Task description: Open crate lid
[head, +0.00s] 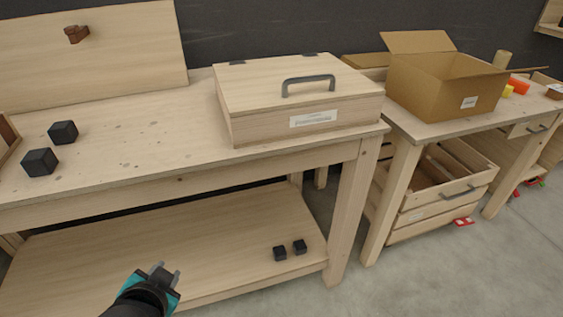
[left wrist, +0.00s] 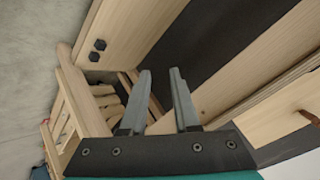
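The pale wooden crate (head: 255,130) stands on the right end of the workbench. Its flat lid (head: 258,82) is closed. A dark bow handle (head: 308,86) is fixed near the lid's front edge, and dark hinges show along the back edge. A white label is on the crate's front. My left gripper (head: 166,271) is low in front of the bench, well apart from the crate, below and to its left. In the left wrist view its two fingers (left wrist: 160,72) stand apart with nothing between them. My right gripper is not in view.
Two black cubes (head: 52,147) sit on the workbench (head: 130,160) at the left; two more (head: 290,249) lie on its lower shelf (head: 190,245). An open cardboard box (head: 440,92) stands on the table to the right. The benchtop's front edge lies between my gripper and the crate.

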